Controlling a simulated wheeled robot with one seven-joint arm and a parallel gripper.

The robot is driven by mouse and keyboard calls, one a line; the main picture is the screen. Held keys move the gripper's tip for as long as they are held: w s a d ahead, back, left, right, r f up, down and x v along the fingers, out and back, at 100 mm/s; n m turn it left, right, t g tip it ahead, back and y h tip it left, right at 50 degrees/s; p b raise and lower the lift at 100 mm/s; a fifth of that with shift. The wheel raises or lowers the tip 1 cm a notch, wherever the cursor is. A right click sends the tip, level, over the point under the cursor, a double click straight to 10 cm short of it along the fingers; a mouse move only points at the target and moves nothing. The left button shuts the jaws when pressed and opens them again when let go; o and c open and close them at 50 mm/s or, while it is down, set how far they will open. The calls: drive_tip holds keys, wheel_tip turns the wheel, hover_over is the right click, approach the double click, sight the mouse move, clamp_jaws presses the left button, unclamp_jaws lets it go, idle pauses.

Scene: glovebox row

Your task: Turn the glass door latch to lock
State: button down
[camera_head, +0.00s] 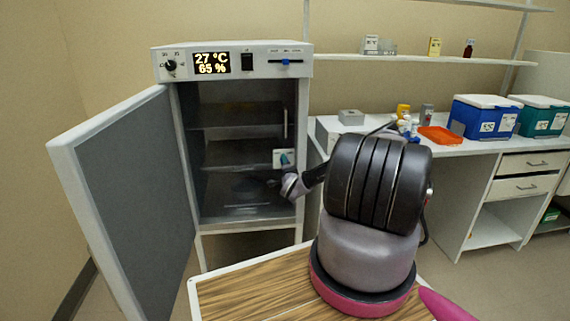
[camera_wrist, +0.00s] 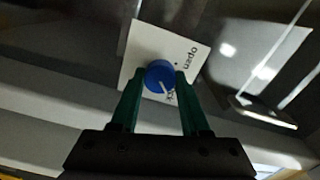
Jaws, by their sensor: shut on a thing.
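The latch is a round blue knob (camera_wrist: 159,72) with a white pointer line, on a white label plate (camera_wrist: 139,48). The plate reads "open" on one side, and other lettering is partly hidden below the knob. The pointer slants down and right toward that hidden lettering in the wrist view. My gripper (camera_wrist: 160,83) has its two green fingers on either side of the knob, shut on it. In the head view the plate (camera_head: 279,154) sits at the right edge of the glass door (camera_head: 235,150), which looks closed. My gripper (camera_head: 285,161) is at the plate there; the knob is hidden.
The cabinet's outer door (camera_head: 130,200) stands wide open to the left. A vertical handle (camera_head: 285,124) is above the latch and also shows in the wrist view (camera_wrist: 262,115). A wooden-topped surface (camera_head: 255,290) is below. A bench (camera_head: 480,148) with boxes stands right.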

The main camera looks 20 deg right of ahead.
drive_tip(key=shift+c, duration=1.9)
unclamp_jaws()
drive_tip(key=v, duration=1.1)
drive_tip(key=shift+w, duration=0.1)
